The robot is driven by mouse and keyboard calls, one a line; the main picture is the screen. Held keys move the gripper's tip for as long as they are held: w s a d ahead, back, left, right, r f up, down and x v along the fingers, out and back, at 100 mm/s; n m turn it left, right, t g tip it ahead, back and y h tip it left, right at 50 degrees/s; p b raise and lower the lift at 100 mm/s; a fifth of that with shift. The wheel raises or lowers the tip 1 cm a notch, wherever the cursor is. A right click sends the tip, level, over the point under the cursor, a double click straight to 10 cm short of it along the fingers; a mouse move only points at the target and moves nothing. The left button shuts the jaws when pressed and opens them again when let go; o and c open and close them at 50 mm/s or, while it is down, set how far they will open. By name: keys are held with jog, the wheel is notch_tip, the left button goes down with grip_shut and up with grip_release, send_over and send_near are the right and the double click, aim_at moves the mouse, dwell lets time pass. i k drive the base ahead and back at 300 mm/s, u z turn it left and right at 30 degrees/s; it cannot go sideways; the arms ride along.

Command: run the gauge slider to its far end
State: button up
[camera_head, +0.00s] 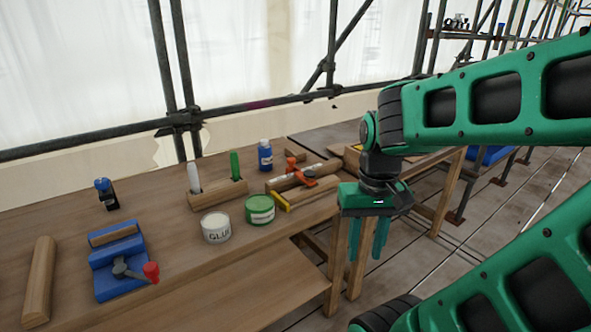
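An orange-red piece (309,172) sits along a long pale and wooden piece (286,180) at the right part of the workbench; it looks like the gauge slider, but it is too small to be sure. A yellow-edged wooden piece (312,192) lies just in front of it. My green gripper (369,240) hangs with its fingers pointing down, to the right of these things and apart from them. Its two fingers are apart with nothing between them.
On the workbench (185,262) stand a glue tub (216,228), a green tin (260,210), a blue bottle (265,156), a wooden holder (217,195) with upright markers, and a blue fixture (118,262) with a red-knobbed lever. Scaffold poles (178,70) rise behind.

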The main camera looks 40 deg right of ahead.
aim_at(291, 168)
jog(key=k, duration=0.65)
jog(key=z, duration=0.5)
jog(key=i, duration=1.75)
jog(key=u, duration=0.45)
